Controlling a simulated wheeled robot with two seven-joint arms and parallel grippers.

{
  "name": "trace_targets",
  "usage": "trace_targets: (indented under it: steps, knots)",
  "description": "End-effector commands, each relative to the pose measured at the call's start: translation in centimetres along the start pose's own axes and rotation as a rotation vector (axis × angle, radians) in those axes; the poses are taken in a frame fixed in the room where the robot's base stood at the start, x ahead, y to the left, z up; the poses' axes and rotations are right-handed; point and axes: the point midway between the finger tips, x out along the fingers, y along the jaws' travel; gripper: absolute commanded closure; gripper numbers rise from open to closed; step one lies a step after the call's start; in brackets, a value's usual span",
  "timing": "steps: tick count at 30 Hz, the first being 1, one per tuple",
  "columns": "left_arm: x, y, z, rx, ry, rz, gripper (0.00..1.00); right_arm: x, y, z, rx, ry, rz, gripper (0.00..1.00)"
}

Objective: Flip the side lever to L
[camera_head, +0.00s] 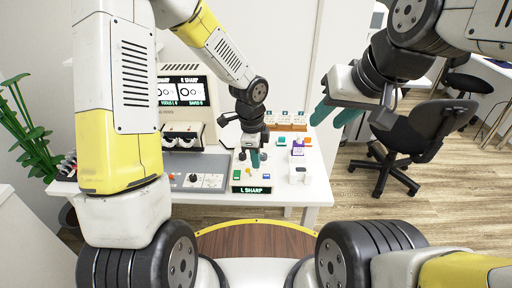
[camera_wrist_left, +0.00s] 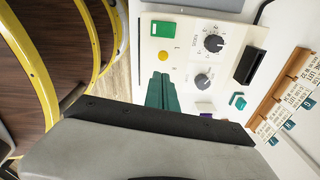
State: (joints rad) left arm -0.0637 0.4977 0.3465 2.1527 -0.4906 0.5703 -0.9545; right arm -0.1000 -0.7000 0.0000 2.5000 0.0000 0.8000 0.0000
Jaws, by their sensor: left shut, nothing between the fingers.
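A white control panel (camera_wrist_left: 205,25) shows in the left wrist view, with two dark knobs (camera_wrist_left: 213,43), a green button (camera_wrist_left: 163,29) and a yellow button (camera_wrist_left: 163,57). I cannot pick out the side lever; my gripper covers part of the panel. In the head view a sign reading "L SHARP" (camera_head: 251,190) stands at the panel's front edge. My left gripper (camera_head: 255,160) points down over the panel, its green fingers shut and empty; they also show in the left wrist view (camera_wrist_left: 160,80). My right gripper (camera_head: 335,114) is open and empty, in the air to the right.
A machine with a two-circle screen (camera_head: 181,91) stands at the back left, beside a grey console (camera_head: 200,174). A label rack (camera_head: 287,126), a purple-and-white item (camera_head: 298,148) and a white device (camera_head: 299,175) are on the table's right. A black chair (camera_head: 415,130) stands beyond the table.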

Motion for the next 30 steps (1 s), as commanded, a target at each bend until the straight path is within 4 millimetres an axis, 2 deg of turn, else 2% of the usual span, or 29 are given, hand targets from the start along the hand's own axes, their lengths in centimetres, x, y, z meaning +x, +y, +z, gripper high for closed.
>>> trace_targets:
  steps: [11, 17, 19, 24, 30]
  knots:
    - [-0.2, 0.0, -0.2, 0.0, 0.0, 0.0, 1.0, 0.0, 0.0, 0.0, 0.0, 0.0, 0.0, 0.64]
    - [-1.8, 0.0, -2.2, -0.001, 0.0, -0.002, 1.0, 0.0, 0.0, 0.0, 0.0, 0.0, 0.0, 0.64]
    - [-2.8, 0.0, -3.1, -0.004, 0.0, -0.004, 1.0, 0.0, 0.0, 0.0, 0.0, 0.0, 0.0, 0.64]
    - [-6.8, 0.1, -1.3, -0.011, -0.001, -0.006, 1.0, 0.0, 0.0, 0.0, 0.0, 0.0, 0.0, 0.64]
    - [-10.2, 0.4, -0.2, -0.009, -0.001, -0.003, 1.0, 0.0, 0.0, 0.0, 0.0, 0.0, 0.0, 0.64]
